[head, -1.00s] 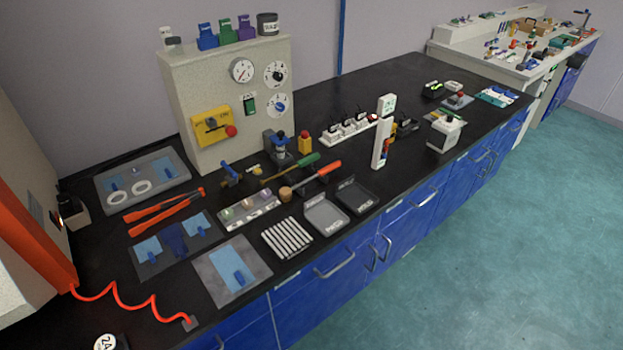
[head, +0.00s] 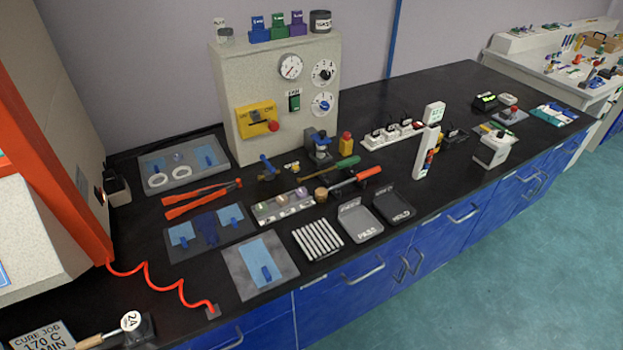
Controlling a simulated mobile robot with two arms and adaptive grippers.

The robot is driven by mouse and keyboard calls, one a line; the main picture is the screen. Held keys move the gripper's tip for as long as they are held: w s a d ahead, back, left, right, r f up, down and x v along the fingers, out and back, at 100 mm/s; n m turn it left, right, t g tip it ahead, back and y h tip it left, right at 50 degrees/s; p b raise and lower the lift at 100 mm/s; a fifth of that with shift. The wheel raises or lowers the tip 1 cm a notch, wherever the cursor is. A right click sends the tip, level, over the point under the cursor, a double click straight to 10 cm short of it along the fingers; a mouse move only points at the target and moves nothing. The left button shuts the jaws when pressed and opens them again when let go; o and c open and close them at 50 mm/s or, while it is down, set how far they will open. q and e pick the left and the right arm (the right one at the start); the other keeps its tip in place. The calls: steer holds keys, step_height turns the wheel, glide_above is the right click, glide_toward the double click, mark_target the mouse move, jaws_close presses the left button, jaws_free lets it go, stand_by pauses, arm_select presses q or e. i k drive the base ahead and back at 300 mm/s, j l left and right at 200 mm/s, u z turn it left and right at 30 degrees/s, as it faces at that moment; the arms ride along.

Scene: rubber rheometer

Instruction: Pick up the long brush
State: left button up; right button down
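Two long-handled tools lie near the middle of the black bench. One is a green-handled tool (head: 345,162) with a thin brownish shaft running to the left. The other is a red-handled tool (head: 367,174) in front of it, with a tan round end at its left. A wooden-handled tool (head: 97,339) lies at the lower left by a round tag marked 24. I cannot tell for sure which is the long brush; bristles are too small to make out. Neither of my grippers is in view.
A beige gauge panel (head: 235,80) stands behind the tools. Red tongs (head: 200,200), a sample strip (head: 285,207), a grey PASS tray (head: 361,224) and a black HOLD tray (head: 395,208) lie around them. A coiled red cord (head: 150,283) crosses the front left. A power strip (head: 390,135) lies to the right.

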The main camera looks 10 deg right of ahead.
mark_target(321, 193)
steer(key=i+l+u, duration=0.15)
steer(key=l+u, duration=0.3)
steer(key=l, duration=0.55)
steer(key=l+u, duration=0.45)
steer(key=l, duration=0.55)
